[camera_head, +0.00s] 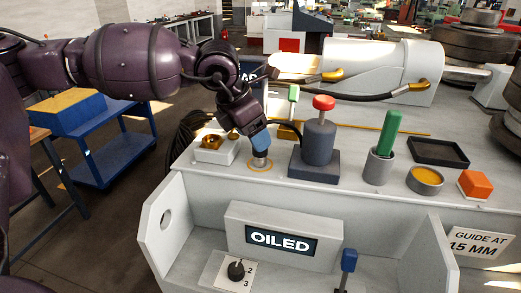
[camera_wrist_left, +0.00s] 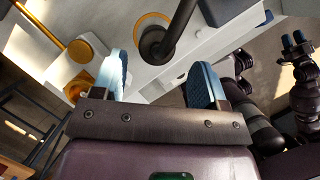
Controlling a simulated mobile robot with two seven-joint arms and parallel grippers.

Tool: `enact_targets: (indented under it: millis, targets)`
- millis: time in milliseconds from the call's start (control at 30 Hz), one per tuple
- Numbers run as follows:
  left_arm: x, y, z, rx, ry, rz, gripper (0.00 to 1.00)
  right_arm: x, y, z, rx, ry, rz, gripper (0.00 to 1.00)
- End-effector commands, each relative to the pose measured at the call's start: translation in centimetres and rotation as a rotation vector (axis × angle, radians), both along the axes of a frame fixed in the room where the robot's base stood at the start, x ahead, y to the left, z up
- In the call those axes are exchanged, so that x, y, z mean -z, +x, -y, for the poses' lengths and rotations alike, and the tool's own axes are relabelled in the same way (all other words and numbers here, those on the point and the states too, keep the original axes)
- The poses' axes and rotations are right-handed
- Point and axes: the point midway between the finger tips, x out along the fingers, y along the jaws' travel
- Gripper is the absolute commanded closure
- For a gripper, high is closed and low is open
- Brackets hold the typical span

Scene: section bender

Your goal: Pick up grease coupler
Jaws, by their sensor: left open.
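The grease coupler appears to be the dark, hose-ended cylinder (camera_wrist_left: 154,46) standing in an orange ring on the pale machine top. In the head view its lower end (camera_head: 260,162) shows just below my left gripper's blue fingertips (camera_head: 261,142), and the rest is hidden by the gripper. In the left wrist view my left gripper (camera_wrist_left: 158,80) is open, with a blue finger on each side and the coupler just beyond the gap, not clasped. My right gripper (camera_wrist_left: 294,41) shows small at the right of the left wrist view; I cannot tell whether it is open.
A white block with a brass fitting (camera_head: 213,146) stands left of the coupler. A grey post with a red knob (camera_head: 320,130) stands close on its right. Farther right are a green-handled tool in a cup (camera_head: 379,160), an amber-filled dish (camera_head: 425,180) and an orange block (camera_head: 473,185).

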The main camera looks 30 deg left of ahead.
Motion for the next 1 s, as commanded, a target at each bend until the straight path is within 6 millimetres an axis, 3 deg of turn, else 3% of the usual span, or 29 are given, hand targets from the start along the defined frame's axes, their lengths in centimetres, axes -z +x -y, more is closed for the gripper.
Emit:
enact_targets:
  millis: [400, 700, 767, 1000]
  targets:
    - [4.2, 1.9, 0.6, -0.001, 0.000, -0.001, 0.33, -1.0, 1.1, -0.2, -0.007, 0.000, 0.030, 0.57]
    - [4.7, 2.1, 0.6, -0.001, 0.000, 0.001, 0.33, -0.8, 0.8, -0.1, -0.005, 0.000, 0.022, 0.57]
    - [4.7, 2.1, 0.6, -0.001, 0.000, 0.000, 0.39, -0.6, 0.6, -0.1, -0.003, 0.000, 0.017, 0.57]
    - [4.7, 2.1, 0.6, -0.001, 0.000, 0.000, 0.76, -0.1, -0.1, 0.0, 0.000, 0.000, 0.001, 0.57]
